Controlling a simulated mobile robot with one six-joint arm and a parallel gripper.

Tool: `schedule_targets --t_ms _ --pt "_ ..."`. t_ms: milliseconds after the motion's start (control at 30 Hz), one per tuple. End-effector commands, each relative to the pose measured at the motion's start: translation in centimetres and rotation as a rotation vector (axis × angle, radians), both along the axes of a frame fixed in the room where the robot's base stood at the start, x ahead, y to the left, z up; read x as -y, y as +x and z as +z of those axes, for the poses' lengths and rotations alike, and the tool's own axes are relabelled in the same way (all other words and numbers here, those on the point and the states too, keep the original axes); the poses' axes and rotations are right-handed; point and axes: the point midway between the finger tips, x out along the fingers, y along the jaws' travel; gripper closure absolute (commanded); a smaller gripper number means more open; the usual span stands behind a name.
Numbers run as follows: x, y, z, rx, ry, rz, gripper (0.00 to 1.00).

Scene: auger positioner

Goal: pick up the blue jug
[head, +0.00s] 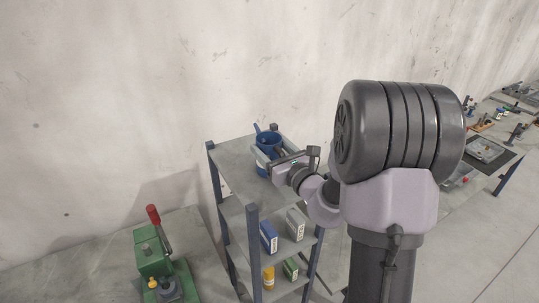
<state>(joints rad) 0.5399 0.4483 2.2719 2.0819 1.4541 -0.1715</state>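The blue jug (265,139) stands upright on the top shelf of a grey metal rack, near its back edge, with its spout or handle tip sticking up at the left. My gripper (279,151) is at the jug from the front right. Its fingers look spread wide, one at the jug's left side and one to its right. The gripper hides the jug's lower part, and I cannot tell whether a finger touches it.
The rack (231,157) has corner posts rising above its top shelf. Lower shelves hold a blue box (268,237), a grey box (295,224), a yellow bottle (268,277) and a green box (290,269). A green machine (153,253) with a red-knobbed lever stands left. A wall is close behind.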

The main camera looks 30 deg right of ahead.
Motion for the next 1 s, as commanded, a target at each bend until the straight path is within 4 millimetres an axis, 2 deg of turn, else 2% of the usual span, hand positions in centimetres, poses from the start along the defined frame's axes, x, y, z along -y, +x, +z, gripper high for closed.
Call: schedule_targets --t_ms 33,300,600,867,1000 --pt "0.0 0.0 0.0 -0.001 0.000 0.001 0.48" --pt "0.0 0.0 0.0 -0.001 0.000 0.001 0.99" --pt "-0.1 0.0 0.3 -0.002 -0.001 0.002 0.99" --pt "0.0 0.0 3.8 0.003 -0.003 0.001 0.99" --pt "-1.2 -2.8 3.6 0.001 -0.001 0.001 0.99"
